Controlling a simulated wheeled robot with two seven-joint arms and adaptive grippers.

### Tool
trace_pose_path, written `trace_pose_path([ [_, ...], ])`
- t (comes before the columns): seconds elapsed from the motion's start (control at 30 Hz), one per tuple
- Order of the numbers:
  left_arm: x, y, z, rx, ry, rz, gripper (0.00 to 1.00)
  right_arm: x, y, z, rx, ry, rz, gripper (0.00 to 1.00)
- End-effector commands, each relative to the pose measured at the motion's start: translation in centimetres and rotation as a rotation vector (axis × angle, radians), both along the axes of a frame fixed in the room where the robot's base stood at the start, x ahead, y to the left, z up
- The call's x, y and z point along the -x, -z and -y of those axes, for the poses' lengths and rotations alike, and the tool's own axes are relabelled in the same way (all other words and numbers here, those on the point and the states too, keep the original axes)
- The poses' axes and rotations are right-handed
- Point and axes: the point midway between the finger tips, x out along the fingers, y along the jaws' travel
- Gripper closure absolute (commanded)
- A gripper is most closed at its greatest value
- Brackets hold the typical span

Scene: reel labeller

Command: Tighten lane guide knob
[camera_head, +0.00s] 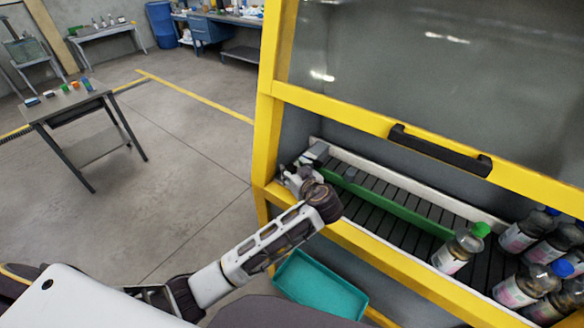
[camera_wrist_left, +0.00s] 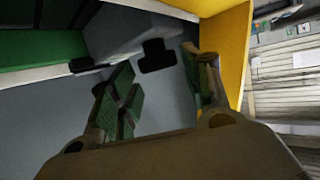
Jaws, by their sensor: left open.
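The green lane guide (camera_head: 390,205) runs along the slatted conveyor inside the yellow-framed machine. It also shows at the left of the left wrist view (camera_wrist_left: 40,50). A grey bracket (camera_head: 317,152) stands at its far left end. In the left wrist view a black T-shaped piece (camera_wrist_left: 157,57), apparently the knob, shows against the grey bracket. My left gripper (camera_head: 298,178) is at the machine's left opening, close to the bracket. Its fingers are apart, with the black piece between them in the picture; contact cannot be told. The knob is not clear in the head view. My right gripper is out of view.
Several bottles (camera_head: 458,250) with green or blue caps stand at the conveyor's right. The yellow frame (camera_head: 400,268) edges the opening; a raised cover with a black handle (camera_head: 440,150) hangs above. A teal bin (camera_head: 320,288) sits below. A small table (camera_head: 70,100) stands far left.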

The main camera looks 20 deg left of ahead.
Motion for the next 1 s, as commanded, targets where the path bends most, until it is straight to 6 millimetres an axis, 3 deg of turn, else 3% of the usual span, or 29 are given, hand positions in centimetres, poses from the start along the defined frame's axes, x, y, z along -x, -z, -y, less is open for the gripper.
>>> trace_pose_path([
  [0.23, -1.5, 0.7, -1.1, -0.001, -0.001, -0.001, 0.52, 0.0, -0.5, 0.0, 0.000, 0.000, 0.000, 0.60],
  [0.6, -1.7, 0.9, -1.3, 0.001, 0.001, -0.001, 0.52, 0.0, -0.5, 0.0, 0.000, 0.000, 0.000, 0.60],
  [0.87, -1.7, 0.9, -1.3, 0.001, 0.001, -0.001, 0.83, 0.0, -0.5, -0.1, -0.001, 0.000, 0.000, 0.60],
  [1.0, -1.7, 0.9, -1.3, 0.000, 0.002, -0.001, 0.85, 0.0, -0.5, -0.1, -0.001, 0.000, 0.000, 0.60],
])
